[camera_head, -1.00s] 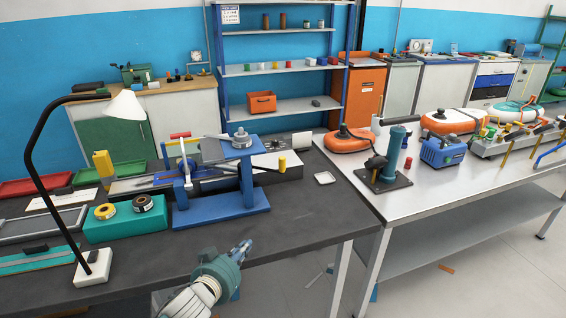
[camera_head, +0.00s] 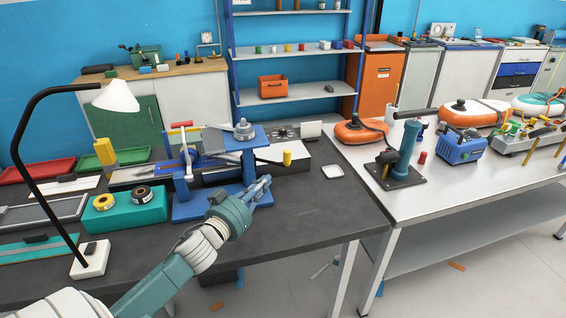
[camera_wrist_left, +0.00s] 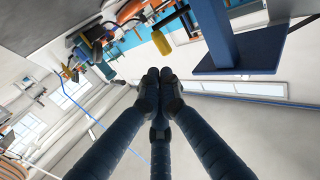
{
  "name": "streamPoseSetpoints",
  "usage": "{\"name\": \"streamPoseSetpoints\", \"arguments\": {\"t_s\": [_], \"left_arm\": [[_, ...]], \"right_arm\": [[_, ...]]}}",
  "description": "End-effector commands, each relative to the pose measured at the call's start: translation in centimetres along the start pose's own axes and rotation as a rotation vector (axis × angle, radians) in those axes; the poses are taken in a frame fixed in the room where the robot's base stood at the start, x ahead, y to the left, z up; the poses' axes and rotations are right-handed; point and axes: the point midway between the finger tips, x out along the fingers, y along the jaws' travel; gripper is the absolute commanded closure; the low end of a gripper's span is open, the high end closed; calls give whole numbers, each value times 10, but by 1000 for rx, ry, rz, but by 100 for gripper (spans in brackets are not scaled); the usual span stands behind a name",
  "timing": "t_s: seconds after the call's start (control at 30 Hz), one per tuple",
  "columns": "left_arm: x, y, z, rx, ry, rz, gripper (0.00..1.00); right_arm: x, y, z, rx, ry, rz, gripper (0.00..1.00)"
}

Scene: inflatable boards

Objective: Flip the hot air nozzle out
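The blue seam-welding machine (camera_head: 187,210) stands on the dark bench, with a grey round fitting (camera_head: 243,130) on top. A grey tapered piece, perhaps the hot air nozzle (camera_head: 222,157), lies between its uprights; I cannot identify it for sure. A dark rod ends in a yellow handle (camera_head: 287,158), also seen in the left wrist view (camera_wrist_left: 161,42). My left gripper (camera_head: 266,183) is in front of the machine's right side, below the yellow handle. Its fingertips (camera_wrist_left: 160,76) meet with nothing visible between them. The blue post and plate (camera_wrist_left: 238,54) stand close by. My right gripper is out of view.
A teal block (camera_head: 125,215) with two rolls sits left of the machine. A lamp (camera_head: 117,96) stands at the left. A small white dish (camera_head: 333,171) lies to the right.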

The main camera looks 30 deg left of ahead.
Motion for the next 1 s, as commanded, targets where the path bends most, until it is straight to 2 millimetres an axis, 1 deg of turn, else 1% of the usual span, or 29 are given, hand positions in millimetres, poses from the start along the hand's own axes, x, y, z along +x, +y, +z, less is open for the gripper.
{"name": "streamPoseSetpoints", "arguments": {"t_s": [0.03, 0.2, 0.27, 0.4, 0.5, 0.6, 0.7, 1.0], "left_arm": [[12, 0, -4, 1, 3, -1, 100], [50, 0, -4, 1, 3, -1, 100], [63, 0, -4, -1, 3, -1, 100], [87, 0, -3, 0, 2, -1, 100], [99, 0, -2, 0, 1, -1, 100], [107, 0, -1, 0, 0, -1, 100], [111, 0, 0, -1, 0, 0, 100], [111, 0, 0, 0, 0, 0, 100]], "right_arm": [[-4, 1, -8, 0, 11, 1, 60], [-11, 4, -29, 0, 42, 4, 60], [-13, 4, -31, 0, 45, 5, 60], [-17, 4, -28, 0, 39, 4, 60], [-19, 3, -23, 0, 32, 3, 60], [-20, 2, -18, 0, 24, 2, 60], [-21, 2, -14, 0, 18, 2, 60], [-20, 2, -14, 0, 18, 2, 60]]}}
